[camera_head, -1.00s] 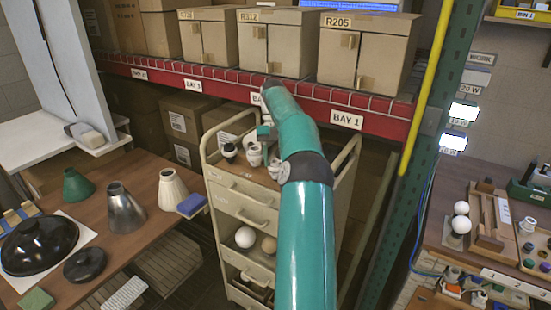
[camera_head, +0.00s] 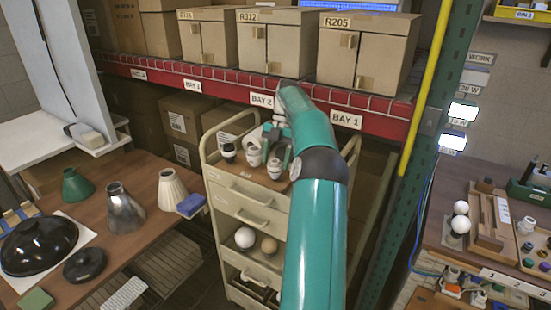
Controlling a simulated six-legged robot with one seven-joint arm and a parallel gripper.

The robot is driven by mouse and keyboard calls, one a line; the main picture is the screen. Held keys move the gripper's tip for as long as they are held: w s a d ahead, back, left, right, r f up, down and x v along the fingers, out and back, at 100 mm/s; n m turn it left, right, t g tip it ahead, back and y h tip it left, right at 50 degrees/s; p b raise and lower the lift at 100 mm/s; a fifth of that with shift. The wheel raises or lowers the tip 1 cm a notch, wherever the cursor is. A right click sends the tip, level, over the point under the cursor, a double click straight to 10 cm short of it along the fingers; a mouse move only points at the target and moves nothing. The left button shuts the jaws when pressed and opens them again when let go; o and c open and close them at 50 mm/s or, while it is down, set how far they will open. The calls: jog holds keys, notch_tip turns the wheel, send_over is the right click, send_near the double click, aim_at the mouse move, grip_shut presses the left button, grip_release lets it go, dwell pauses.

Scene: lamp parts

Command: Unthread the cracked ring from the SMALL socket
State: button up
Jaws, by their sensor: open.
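Several small sockets stand on the brown top of the beige cart (camera_head: 245,192). One is a dark socket with a white lower part (camera_head: 228,153). Beside it are a white socket (camera_head: 253,156) and another white socket (camera_head: 274,168) at the right. My gripper (camera_head: 270,140) is open, above and just behind the two white sockets, with its fingers partly hidden by my teal arm. I cannot tell whether it touches a socket. Which socket is the small one and where a cracked ring sits are too small to make out.
The red shelf beam (camera_head: 205,85) with bay labels runs behind my arm. The left table holds a green shade (camera_head: 76,186), a metal shade (camera_head: 124,212), a cream shade (camera_head: 172,190) and a black dome (camera_head: 38,245). A right workbench (camera_head: 440,240) holds trays.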

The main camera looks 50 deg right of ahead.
jog(key=m, duration=0.1)
jog(key=m+t, duration=0.1)
jog(key=m, duration=0.2)
jog(key=shift+s+m+t, duration=0.3)
jog(key=shift+t, duration=0.1)
jog(key=shift+m+t+h, duration=0.3)
jog(key=shift+m+t, duration=0.1)
jog(key=shift+m, duration=0.8)
jog(key=shift+w, duration=0.1)
jog(key=c, duration=0.9)
jog(key=n, duration=0.2)
jog(key=n+g, duration=0.1)
jog(key=shift+w+n, duration=0.2)
jog(key=shift+n, duration=0.2)
jog(key=n+g, duration=0.1)
jog(key=n, duration=0.2)
jog(key=shift+g, duration=0.3)
jog(key=shift+o, duration=1.2)
jog(key=shift+c, duration=1.2)
jog(key=shift+r, duration=0.1)
jog(key=shift+r, duration=0.9)
